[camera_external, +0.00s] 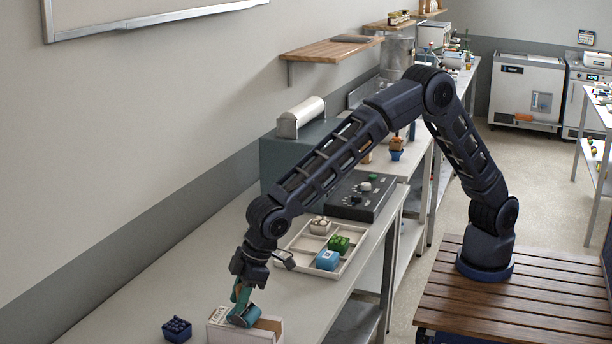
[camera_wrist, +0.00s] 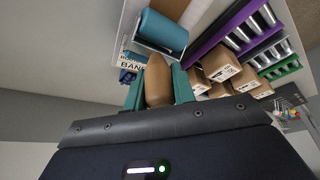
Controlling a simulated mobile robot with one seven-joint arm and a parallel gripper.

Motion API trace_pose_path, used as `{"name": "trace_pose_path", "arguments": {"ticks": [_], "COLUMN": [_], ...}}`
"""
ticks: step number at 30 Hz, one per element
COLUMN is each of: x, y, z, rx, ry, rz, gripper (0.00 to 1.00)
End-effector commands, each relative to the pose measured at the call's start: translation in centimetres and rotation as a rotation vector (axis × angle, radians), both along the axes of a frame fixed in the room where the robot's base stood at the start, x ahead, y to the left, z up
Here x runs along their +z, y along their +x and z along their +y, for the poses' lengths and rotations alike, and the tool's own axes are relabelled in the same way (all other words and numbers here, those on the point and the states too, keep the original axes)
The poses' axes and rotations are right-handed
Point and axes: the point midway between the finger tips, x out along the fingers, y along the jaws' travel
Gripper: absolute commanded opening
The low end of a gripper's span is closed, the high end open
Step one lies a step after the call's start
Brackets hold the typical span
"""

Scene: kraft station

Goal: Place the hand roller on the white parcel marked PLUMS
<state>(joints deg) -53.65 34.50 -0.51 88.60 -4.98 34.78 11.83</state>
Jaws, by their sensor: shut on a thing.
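The hand roller has a teal cylinder (camera_external: 245,316) and a tan handle (camera_wrist: 157,80). My gripper (camera_external: 241,290) is shut on that handle, with a teal finger on each side in the wrist view. The teal cylinder also shows there, just beyond the fingers (camera_wrist: 163,30). In the external view the roller is at a white-walled open box (camera_external: 217,333) near the table's front; I cannot tell whether it touches the box. No lettering PLUMS is legible. A small whitish item (camera_external: 320,226) sits in the divided tray, but I cannot tell whether it is the parcel.
The white divided tray (camera_external: 291,266) also holds a green item (camera_external: 339,244) and a blue item (camera_external: 327,261). A dark blue holder (camera_external: 177,329) stands left of the box. A black panel (camera_external: 348,208) lies behind the tray. Brown boxes (camera_wrist: 215,64) and a purple rack (camera_wrist: 232,22) show in the wrist view.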

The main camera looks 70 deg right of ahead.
Motion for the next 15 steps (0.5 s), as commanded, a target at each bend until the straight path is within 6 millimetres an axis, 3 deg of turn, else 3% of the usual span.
{"name": "trace_pose_path", "arguments": {"ticks": [11,12,15], "x": [-0.28,-0.28,-0.27], "y": [0.01,0.01,0.00], "z": [0.03,0.02,0.02], "rx": [0.000,0.000,0.000], "ry": [0.001,0.001,0.001], "rz": [-0.001,-0.001,-0.001], "gripper": [0.00,0.32,0.48]}}
